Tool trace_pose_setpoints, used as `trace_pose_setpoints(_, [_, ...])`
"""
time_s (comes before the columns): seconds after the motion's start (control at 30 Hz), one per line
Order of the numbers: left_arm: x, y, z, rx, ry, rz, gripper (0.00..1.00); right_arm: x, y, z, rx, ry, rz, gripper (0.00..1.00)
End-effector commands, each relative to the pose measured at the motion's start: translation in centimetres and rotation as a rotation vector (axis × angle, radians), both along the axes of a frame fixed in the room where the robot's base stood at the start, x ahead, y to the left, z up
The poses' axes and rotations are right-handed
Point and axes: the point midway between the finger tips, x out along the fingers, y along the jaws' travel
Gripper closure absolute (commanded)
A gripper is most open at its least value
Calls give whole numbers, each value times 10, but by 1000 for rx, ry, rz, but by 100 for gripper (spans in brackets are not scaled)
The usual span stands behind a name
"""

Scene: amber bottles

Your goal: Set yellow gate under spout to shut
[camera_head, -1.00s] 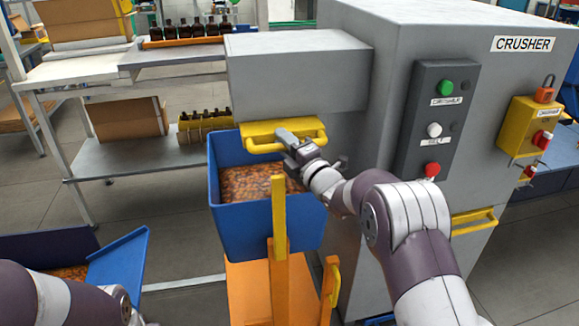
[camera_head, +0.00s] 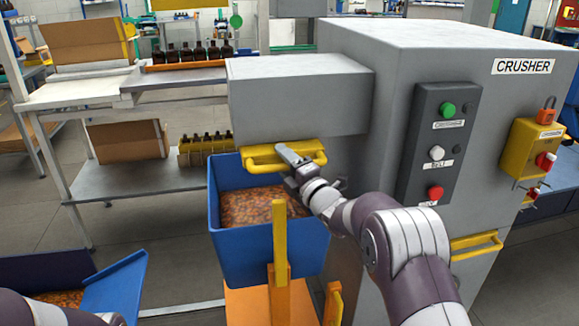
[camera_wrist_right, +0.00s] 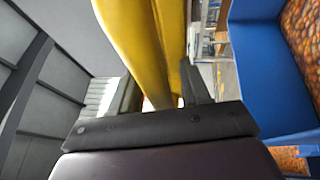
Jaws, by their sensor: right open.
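The yellow gate (camera_head: 262,159) is a flat bar with a handle under the grey spout (camera_head: 300,95) of the crusher. It sits above a blue bin (camera_head: 265,243) of amber pieces. My right gripper (camera_head: 284,152) is at the gate's handle. In the right wrist view the yellow gate (camera_wrist_right: 145,35) runs between the two open fingers of my right gripper (camera_wrist_right: 160,92); contact with it cannot be told. Only part of my left arm shows at the lower left of the head view; its gripper is out of view.
The crusher's panel (camera_head: 436,145) has green, white and red buttons. An orange stand with a yellow post (camera_head: 280,240) is in front of the bin. A shelf with dark bottles (camera_head: 195,54) stands behind left. A blue tray (camera_head: 118,280) is at lower left.

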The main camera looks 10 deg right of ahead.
Motion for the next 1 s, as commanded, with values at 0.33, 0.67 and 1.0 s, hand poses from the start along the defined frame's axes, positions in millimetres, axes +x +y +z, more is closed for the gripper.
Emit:
trace_pose_setpoints(0.33, [0,0,-7,0,0,0,57,-61,-30,-14,1,2,-3,54])
trace_pose_setpoints(0.67, [0,0,-10,0,0,0,57,-108,-51,-22,0,1,-1,54])
trace_pose_setpoints(1.0, [0,0,-10,0,0,0,57,-109,-51,-23,20,12,3,54])
